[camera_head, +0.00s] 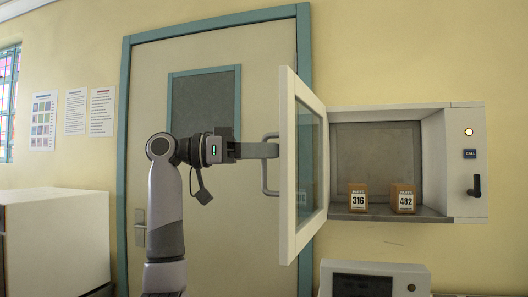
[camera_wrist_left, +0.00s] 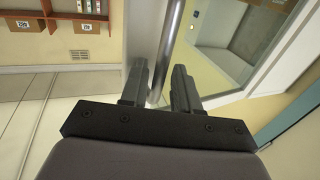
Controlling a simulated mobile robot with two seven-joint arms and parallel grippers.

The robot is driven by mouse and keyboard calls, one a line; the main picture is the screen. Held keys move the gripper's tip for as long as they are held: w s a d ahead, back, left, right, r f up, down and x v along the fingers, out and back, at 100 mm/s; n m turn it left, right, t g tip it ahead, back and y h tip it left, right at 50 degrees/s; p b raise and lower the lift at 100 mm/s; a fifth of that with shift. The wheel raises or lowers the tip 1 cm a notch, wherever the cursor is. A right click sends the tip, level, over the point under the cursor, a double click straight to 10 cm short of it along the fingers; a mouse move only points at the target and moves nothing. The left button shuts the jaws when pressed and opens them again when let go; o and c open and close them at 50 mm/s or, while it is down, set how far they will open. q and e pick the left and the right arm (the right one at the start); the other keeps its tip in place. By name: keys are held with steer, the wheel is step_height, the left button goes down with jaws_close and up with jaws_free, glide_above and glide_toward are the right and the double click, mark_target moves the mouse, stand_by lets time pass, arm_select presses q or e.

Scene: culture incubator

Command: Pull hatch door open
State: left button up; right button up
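The hatch door (camera_head: 288,170) is a white-framed glass panel, swung wide open to the left of the wall hatch (camera_head: 460,150). Its metal bar handle (camera_head: 266,181) is on the side facing left, and it also shows in the left wrist view (camera_wrist_left: 171,40). My left gripper (camera_head: 272,150) is at the handle's upper part. In the left wrist view my left gripper (camera_wrist_left: 160,85) has its fingers apart, with the bar running between them and some gap visible beside it. My right gripper is not in view.
Two small labelled boxes, 316 (camera_head: 358,198) and 482 (camera_head: 404,199), stand inside the hatch. A teal-framed room door (camera_head: 145,90) is behind my left arm. A white device (camera_head: 375,280) is below the hatch; a white cabinet (camera_head: 55,245) is at left.

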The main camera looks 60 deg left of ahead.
arm_select(q)
steer(key=shift+s, duration=0.1)
steer(key=b+v, duration=0.1)
steer(key=v, duration=0.6)
steer(key=shift+a, duration=0.1)
stand_by(0.6)
